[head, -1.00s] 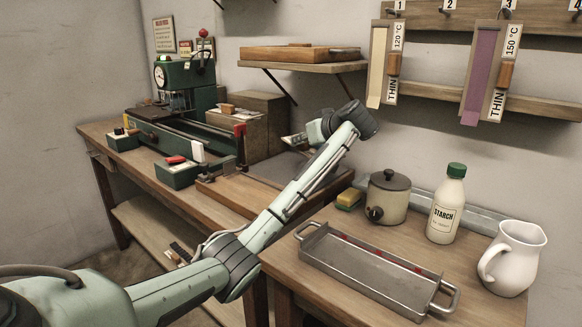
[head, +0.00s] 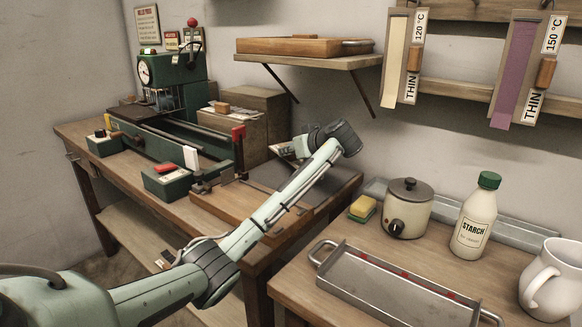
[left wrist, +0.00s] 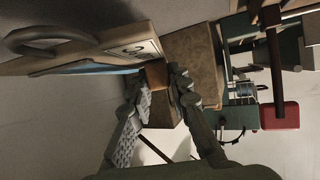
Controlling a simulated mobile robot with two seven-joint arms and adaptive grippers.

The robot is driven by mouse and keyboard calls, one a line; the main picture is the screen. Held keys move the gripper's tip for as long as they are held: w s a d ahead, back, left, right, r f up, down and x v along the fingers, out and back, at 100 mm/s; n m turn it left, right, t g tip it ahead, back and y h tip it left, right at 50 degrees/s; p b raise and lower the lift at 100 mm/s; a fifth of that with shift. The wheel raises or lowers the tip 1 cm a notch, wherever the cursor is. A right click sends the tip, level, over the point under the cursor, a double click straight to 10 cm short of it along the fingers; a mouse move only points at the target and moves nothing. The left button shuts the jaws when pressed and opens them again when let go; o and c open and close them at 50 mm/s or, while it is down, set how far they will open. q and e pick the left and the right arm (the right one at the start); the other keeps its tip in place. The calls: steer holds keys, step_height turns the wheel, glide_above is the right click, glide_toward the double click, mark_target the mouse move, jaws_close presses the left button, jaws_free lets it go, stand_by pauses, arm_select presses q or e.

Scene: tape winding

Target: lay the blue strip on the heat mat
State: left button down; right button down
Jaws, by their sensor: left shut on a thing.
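My left gripper (left wrist: 157,85) is shut on a brown wooden clip (left wrist: 157,73) on a tan board with a pale label (left wrist: 138,48). The blue strip (left wrist: 85,69) shows as a narrow light-blue edge along this board in the left wrist view. In the head view my left wrist hides most of the gripper and its load, above the back of the left bench. A flat grey surface, seemingly the heat mat (head: 268,177), lies on that bench under my left arm, partly hidden by it. My right gripper is not in view.
A green press (head: 172,82), green boxes and a brown box (head: 262,104) stand on the left bench. A metal tray (head: 385,290), pot (head: 405,210), starch bottle (head: 473,220) and white jug (head: 552,283) stand on the right. A shelf (head: 300,61) juts out above.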

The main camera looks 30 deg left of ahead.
arm_select(q)
steer(key=shift+f, duration=0.7)
step_height(320, 180, down, 3)
steer(key=shift+f, duration=0.25)
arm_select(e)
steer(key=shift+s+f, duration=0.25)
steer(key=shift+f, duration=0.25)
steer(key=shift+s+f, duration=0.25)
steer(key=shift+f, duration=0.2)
arm_select(q)
steer(key=shift+f, duration=0.1)
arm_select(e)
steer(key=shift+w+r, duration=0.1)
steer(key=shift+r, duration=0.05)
